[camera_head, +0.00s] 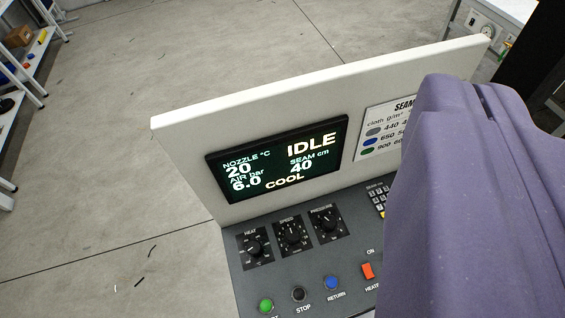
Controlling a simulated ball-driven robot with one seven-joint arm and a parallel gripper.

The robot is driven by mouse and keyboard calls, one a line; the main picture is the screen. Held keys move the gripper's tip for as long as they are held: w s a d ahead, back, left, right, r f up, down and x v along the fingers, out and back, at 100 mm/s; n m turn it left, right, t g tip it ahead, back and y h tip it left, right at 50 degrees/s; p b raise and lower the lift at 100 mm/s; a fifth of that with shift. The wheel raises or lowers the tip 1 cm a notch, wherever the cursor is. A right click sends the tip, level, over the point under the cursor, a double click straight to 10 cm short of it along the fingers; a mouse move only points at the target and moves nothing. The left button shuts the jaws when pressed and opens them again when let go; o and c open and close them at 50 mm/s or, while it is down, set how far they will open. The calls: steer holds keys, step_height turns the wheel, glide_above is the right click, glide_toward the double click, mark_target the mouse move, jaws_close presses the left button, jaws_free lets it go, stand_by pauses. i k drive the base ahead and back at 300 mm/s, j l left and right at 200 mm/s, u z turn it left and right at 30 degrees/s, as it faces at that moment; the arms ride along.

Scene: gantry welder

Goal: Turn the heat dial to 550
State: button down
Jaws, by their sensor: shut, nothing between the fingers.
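The heat dial (254,249) is a small black knob with a scale on the grey sloping console, labelled HEAT, at the left end of a row of three dials. Its scale is too small to read. The display (277,158) above it reads IDLE, NOZZLE °C 20, AIR bar 6.0, SEAM cm 40 and COOL. My gripper's fingers do not show. A large purple body, which looks like part of my arm, fills the right side and hides the right end of the console. The heat dial is clear of it.
The speed dial (292,234) and pressure dial (327,222) sit right of the heat dial. Below are a green button (266,306), a black stop button (299,294), a blue return button (331,283) and a red heater switch (368,270). A pale upright panel (190,147) backs the console.

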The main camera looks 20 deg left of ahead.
mark_target(253, 248)
steer(key=k+j+z, duration=0.15)
steer(key=k, duration=0.5)
steer(key=k+j+z, duration=0.15)
steer(key=k, duration=0.55)
